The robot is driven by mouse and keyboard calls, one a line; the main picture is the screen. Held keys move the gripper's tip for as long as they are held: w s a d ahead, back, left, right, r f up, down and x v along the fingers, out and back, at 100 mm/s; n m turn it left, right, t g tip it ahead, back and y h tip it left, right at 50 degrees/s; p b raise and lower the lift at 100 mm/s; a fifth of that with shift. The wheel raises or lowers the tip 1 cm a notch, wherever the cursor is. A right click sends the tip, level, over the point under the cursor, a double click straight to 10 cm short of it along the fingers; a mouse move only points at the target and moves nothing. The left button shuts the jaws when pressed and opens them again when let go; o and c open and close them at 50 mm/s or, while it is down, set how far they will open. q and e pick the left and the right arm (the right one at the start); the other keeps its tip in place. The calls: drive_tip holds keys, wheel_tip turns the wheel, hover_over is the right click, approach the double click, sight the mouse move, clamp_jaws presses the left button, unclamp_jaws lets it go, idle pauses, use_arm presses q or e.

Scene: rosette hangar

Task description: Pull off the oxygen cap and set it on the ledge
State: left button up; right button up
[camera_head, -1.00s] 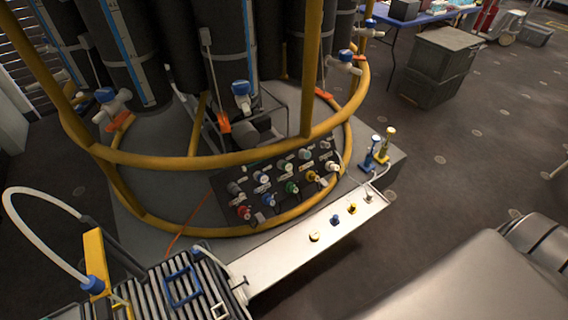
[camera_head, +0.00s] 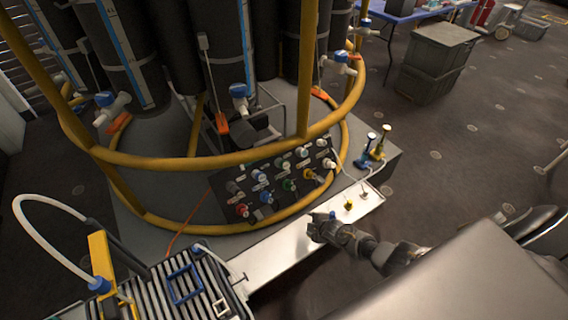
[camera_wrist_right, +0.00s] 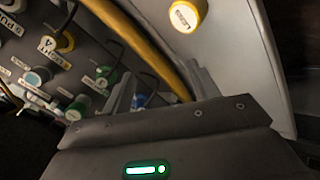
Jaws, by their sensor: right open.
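A dark sloped panel (camera_head: 231,204) carries several coloured caps with labels too small to read, so I cannot tell which is the oxygen cap. A green cap (camera_head: 289,186) and a red cap (camera_head: 242,210) sit on it; the green cap also shows in the right wrist view (camera_wrist_right: 103,77). The pale ledge (camera_head: 270,256) runs in front of the panel. A yellow cap (camera_head: 349,204) and a blue cap (camera_head: 333,215) stand on it. My right gripper (camera_head: 318,221) is open over the ledge, partly hiding it. In its wrist view something blue (camera_wrist_right: 141,99) shows between the fingers. My left gripper is out of view.
A yellow ring rail (camera_head: 200,160) surrounds black cylinders behind the panel. A ribbed case (camera_head: 165,300) with a white hose stands at lower left. Two small upright fittings, blue and yellow (camera_head: 380,146), stand right of the panel.

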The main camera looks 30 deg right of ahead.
sight(286, 165)
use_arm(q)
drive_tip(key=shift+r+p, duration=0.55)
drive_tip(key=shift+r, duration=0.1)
use_arm(e)
drive_tip(key=w+r+n+t, duration=0.1)
drive_tip(key=w+r+n, duration=0.2)
drive_tip(key=w+r, duration=0.5)
drive_tip(key=w+d+r+n+t+y, duration=0.1)
drive_tip(key=w+r+n+t, duration=0.1)
drive_tip(key=w+r, duration=0.5)
drive_tip(key=shift+w+d+r+n, duration=0.25)
drive_tip(key=shift+w+r+n, duration=0.2)
drive_tip(key=shift+r, duration=0.3)
